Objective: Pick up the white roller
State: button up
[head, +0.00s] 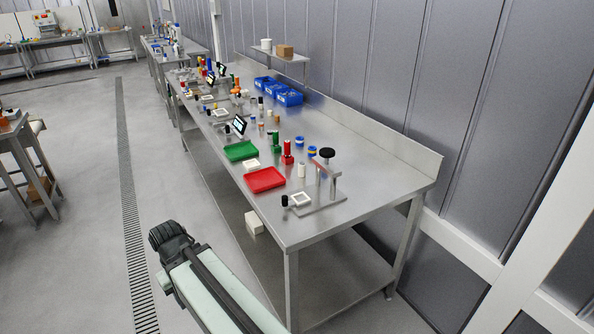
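A small white upright cylinder (301,170), which looks like the white roller, stands on the steel bench (375,188). It is behind the right end of the red tray and to the left of a clamp-like fixture. My gripper (166,234) is the dark end of my arm at lower left. It is over the floor, outside the bench's front edge and well apart from the white cylinder. Its fingers are too small and dark to tell whether they are open or shut.
A red tray (265,180) and a green tray (240,151) lie along the front edge. The fixture (318,197) with a black knob stands at the near end. Red, green and blue parts stand behind the trays. The bench's right rear is clear.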

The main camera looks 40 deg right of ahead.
aim_at(302, 170)
jog(key=u, duration=0.1)
jog(key=i, duration=1.7)
jog(key=z, duration=0.1)
